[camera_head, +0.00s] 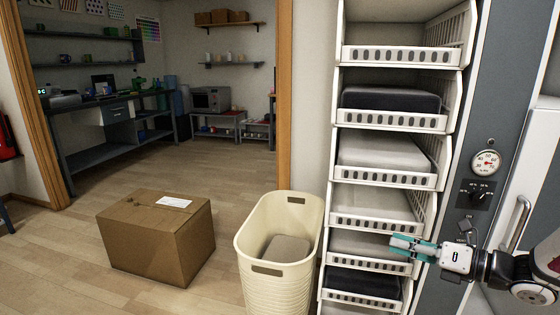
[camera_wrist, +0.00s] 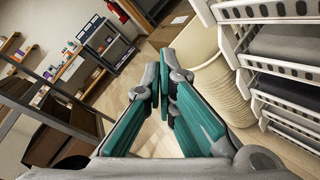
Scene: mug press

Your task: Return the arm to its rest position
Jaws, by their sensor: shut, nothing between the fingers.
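My gripper (camera_head: 394,244) is at the lower right in the head view, in front of the lower shelf bins. Its teal fingers point left. In the wrist view my gripper (camera_wrist: 163,80) shows its two teal fingers with the tips together and nothing between them. My arm reaches in from the right edge of the head view, with the wrist level with the lower bins. I cannot tell whether the fingers touch the bin behind them.
A shelf of white bins (camera_head: 390,180) holding grey and black folded items stands behind my gripper. A cream basket (camera_head: 270,289) with a grey item inside and a cardboard box (camera_head: 157,240) stand on the floor to the left. A dial (camera_head: 486,162) and handle (camera_head: 519,222) are at right. Open floor lies beyond.

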